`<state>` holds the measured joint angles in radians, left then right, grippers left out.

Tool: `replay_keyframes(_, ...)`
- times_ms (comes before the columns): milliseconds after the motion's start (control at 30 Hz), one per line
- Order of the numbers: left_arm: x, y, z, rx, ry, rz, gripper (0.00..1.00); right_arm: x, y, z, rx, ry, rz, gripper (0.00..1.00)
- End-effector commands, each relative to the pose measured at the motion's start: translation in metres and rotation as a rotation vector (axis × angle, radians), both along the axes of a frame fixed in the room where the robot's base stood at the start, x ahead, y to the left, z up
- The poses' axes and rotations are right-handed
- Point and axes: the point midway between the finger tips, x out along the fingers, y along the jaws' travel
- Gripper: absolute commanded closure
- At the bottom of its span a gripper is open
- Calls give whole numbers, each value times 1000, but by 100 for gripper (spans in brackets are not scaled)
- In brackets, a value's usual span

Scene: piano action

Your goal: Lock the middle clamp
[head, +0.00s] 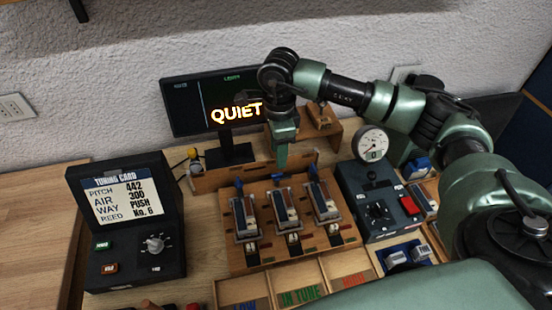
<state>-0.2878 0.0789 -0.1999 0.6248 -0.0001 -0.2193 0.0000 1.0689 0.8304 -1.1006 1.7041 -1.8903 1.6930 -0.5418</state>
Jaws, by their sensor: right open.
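A wooden board (262,236) on the bench carries three similar clamps in a row, with dark levers and pale reeds or bars beside them. The middle clamp (284,208) sits between the left clamp (243,216) and the right clamp (322,203). Each has a small blue part at its back end. I cannot tell from this view whether the middle clamp is locked. My right gripper (281,163) points down just behind the middle clamp, above its blue end, and looks empty. Its jaws are seen edge-on. My left gripper is not in view.
A monitor (190,108) reading QUIET stands behind. A tuning card box (128,225) is at the left, a grey control box with a gauge (370,143) at the right. Sorting trays (300,288) lie in front. Bare bench (205,235) shows left of the board.

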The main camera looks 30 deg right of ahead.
Motion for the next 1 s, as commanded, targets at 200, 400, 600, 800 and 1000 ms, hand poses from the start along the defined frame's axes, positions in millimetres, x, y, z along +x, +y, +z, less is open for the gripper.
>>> replay_keyframes(200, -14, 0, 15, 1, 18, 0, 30, -2, 0, -33, -1, 7, -1, 57)
replay_keyframes(400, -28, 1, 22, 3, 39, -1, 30, -2, 1, -60, 1, 4, 1, 57)
replay_keyframes(600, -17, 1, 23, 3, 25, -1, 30, -1, 0, -70, -1, 1, 1, 57)
replay_keyframes(800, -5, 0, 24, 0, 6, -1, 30, -1, 0, -70, 0, 1, 1, 60)
replay_keyframes(1000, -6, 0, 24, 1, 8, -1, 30, -1, 0, -70, -1, 1, 1, 100)
